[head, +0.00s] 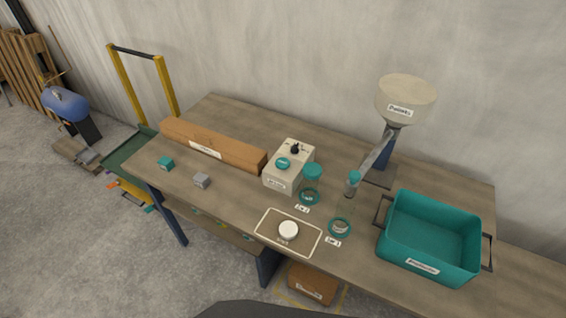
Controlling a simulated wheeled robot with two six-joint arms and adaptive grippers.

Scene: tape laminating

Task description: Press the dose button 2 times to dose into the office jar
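A pale box (291,166) stands mid-table with a round teal button (284,162) and a small black knob (295,149) on top. Its front label is too small to read. A clear jar with a teal top (312,172) stands right of the box, at a teal ring (309,197) with a small tag. A second teal ring (340,228) with a tag lies on the table nearer the front. I cannot read which jar is the office one. A white round button or disc (288,230) sits on an outlined pale panel. Neither gripper is in view.
A cream hopper (406,103) stands at the back right; its sloping chute (377,153) ends above the front ring. A teal crate (432,237) fills the right side. A long brown box (212,144) and teal (165,163) and grey (201,180) blocks lie left.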

